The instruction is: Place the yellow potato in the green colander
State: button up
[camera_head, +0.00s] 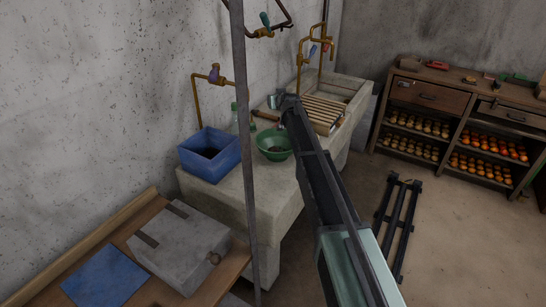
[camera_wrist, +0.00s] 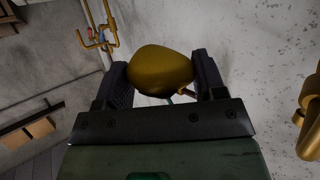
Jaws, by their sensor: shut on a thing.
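In the wrist view the yellow potato (camera_wrist: 160,70) sits between the two dark fingers of my gripper (camera_wrist: 160,82), which is shut on it. In the head view my arm reaches over the stone sink toward the wall, and my gripper (camera_head: 280,101) is at its far end, small and partly hidden by the arm. I cannot make out the potato in that view. The green colander (camera_head: 273,145) stands on the sink counter, below and slightly left of my gripper in the picture. Something small and dark seems to lie in it.
A wooden slatted rack (camera_head: 322,114) lies right of my gripper. Brass taps (camera_head: 303,62) stick out from the wall. A thin grey post (camera_head: 245,180) crosses the view in front.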

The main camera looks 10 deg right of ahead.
jog(key=shift+w, duration=0.1)
jog(key=shift+d+f, duration=0.1)
jog(key=shift+f, duration=0.1)
notch_tip(320, 180, down, 20)
jog(key=b, duration=2)
jog(key=shift+f+b, duration=0.15)
jog(key=shift+b, duration=0.2)
jog(key=shift+r+p, duration=0.35)
jog(key=shift+f+b, duration=0.35)
jog(key=shift+b, duration=0.05)
jog(key=o, duration=0.9)
jog(key=shift+r, duration=0.1)
